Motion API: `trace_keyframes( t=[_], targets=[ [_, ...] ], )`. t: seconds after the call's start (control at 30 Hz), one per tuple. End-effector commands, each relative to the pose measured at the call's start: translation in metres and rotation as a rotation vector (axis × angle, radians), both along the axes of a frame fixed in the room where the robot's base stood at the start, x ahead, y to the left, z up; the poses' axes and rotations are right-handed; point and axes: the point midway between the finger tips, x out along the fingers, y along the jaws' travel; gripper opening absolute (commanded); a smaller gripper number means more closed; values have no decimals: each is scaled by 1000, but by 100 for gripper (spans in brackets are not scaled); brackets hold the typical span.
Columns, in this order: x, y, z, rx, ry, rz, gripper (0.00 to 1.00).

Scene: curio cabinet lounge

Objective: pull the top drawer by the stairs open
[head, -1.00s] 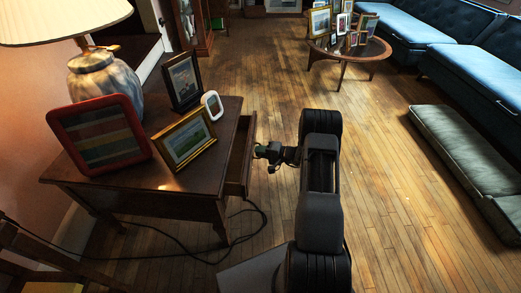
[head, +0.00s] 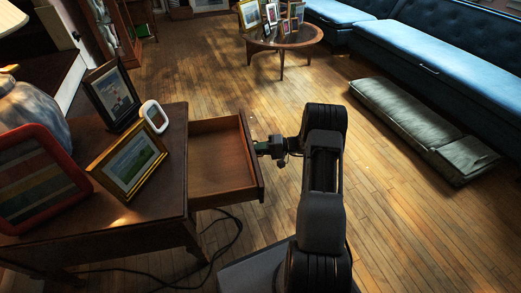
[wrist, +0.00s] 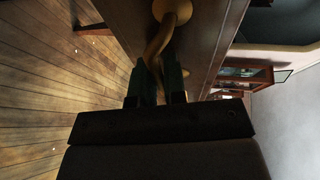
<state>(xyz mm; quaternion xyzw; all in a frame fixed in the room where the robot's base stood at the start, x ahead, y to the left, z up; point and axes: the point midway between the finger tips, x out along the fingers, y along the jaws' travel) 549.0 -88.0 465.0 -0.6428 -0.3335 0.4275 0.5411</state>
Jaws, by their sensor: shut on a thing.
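The top drawer (head: 222,160) of the dark wooden side table (head: 150,215) stands well open, and its bare inside shows in the head view. My gripper (head: 262,148) is at the drawer's front on the right side. In the wrist view my gripper (wrist: 157,88) is shut on the curved brass handle (wrist: 157,45), which is fixed to the wooden drawer front (wrist: 205,40). The fingertips partly hide the handle's near end.
Picture frames, among them a red one (head: 35,178) and a gold one (head: 130,165), and a lamp stand on the table. A cable (head: 238,235) lies on the floor below. Open wooden floor lies to the right, up to a green floor cushion (head: 425,130).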

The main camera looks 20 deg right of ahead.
Motion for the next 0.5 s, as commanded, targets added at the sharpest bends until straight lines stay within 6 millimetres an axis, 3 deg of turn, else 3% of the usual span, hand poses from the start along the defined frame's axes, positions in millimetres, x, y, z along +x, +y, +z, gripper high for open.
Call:
trace_keyframes(
  t=[0.37,0.4,0.5],
  targets=[
    [1,-2,2,-3,-5,-3,0],
    [1,-2,2,-2,-5,-3,16],
    [1,-2,1,-2,-4,-3,25]
  ],
)
